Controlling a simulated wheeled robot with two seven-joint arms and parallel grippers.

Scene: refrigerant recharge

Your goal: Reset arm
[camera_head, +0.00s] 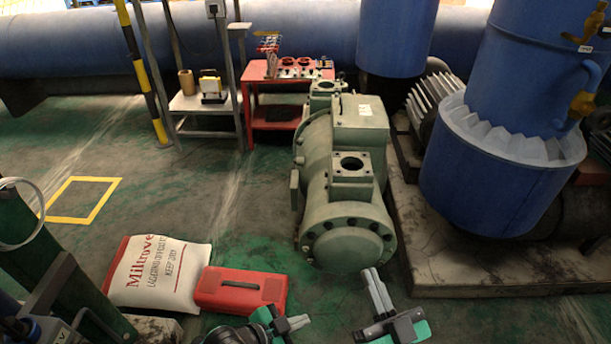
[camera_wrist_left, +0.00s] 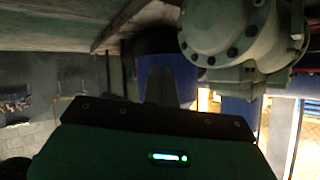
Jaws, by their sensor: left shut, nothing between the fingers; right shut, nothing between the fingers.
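My left gripper (camera_head: 301,322) is low in the head view at the bottom middle, shut and empty, just right of the red toolbox. My right gripper (camera_head: 372,274) is further right, shut and empty, its fingers pointing up the picture toward the green compressor (camera_head: 349,243). Neither gripper appears to hold anything. In the left wrist view, which looks upside down, the compressor (camera_wrist_left: 232,38) is at the upper right. The dark body of my left gripper fills the lower part of that view, with its fingers (camera_wrist_left: 160,84) hard to make out.
A red toolbox (camera_head: 240,291) and a white Miltrove bag (camera_head: 158,272) lie on the floor at the left. A red cart (camera_head: 272,113) and a small stand (camera_head: 204,102) are behind. A large blue tank (camera_head: 501,150) stands right. Floor near the yellow outline (camera_head: 92,215) is clear.

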